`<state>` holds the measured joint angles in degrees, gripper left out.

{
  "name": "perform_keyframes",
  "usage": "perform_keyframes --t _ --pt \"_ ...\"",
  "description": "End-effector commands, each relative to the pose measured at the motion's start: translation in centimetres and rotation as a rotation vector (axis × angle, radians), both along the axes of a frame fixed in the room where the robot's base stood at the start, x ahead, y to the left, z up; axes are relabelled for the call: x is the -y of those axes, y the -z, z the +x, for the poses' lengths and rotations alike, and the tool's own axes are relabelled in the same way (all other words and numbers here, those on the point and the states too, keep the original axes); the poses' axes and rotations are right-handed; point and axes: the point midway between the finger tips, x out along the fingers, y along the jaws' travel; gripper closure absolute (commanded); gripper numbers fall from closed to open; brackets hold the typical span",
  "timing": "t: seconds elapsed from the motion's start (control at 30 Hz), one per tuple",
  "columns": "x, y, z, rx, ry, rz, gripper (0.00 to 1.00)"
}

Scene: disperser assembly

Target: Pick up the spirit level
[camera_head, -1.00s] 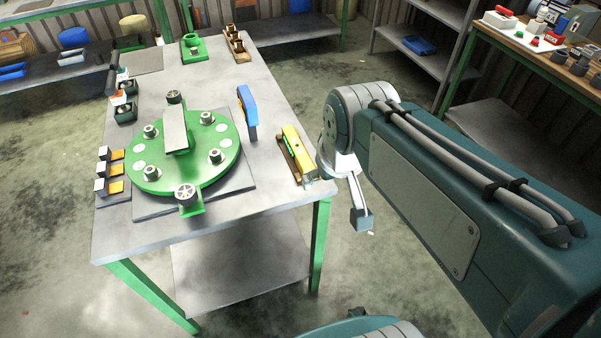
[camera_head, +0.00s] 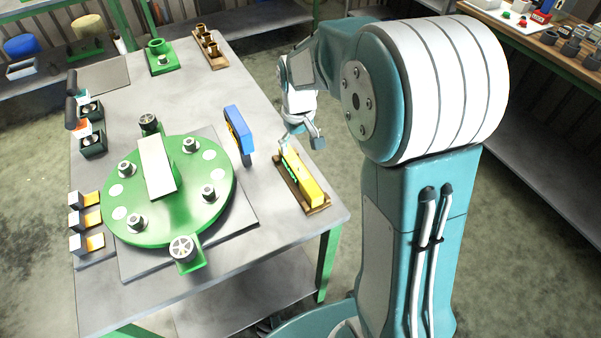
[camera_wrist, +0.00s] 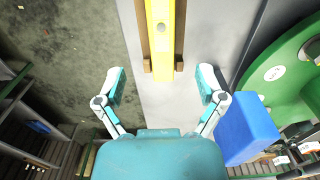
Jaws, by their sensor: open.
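The spirit level is a yellow bar (camera_head: 301,176) lying in a brown wooden holder (camera_head: 318,210) near the right edge of the table. In the wrist view the yellow level (camera_wrist: 163,40) runs away from my gripper, between the two holder rails. My gripper (camera_wrist: 162,85) is open, with one finger on each side of the level's near end and nothing held. In the head view my gripper (camera_head: 300,133) is at the level's far end. I cannot tell its exact height above the level.
A blue block-like tool (camera_head: 238,133) stands left of the level and shows close to my right finger in the wrist view (camera_wrist: 245,130). A green round disc (camera_head: 200,222) with several fittings fills the table's middle.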

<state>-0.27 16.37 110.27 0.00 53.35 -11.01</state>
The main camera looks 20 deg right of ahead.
Motion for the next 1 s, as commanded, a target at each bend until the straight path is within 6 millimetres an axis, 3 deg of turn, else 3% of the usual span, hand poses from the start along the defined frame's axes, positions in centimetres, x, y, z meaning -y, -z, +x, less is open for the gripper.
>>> perform_keyframes --t 0.1,0.37,0.63,0.93,0.97,1.0 --pt "0.0 2.2 -0.1 -0.006 -0.001 0.0 0.11" --pt "0.0 4.6 -0.3 -0.003 0.0 -0.001 0.11" --pt "0.2 8.5 -0.9 -0.003 0.0 0.0 0.11" --pt "0.2 9.1 -0.9 0.001 0.0 0.0 0.11" --pt "0.2 9.1 -0.9 0.001 0.0 0.0 0.16" --pt "0.2 9.1 -0.9 0.001 0.0 0.0 0.34"
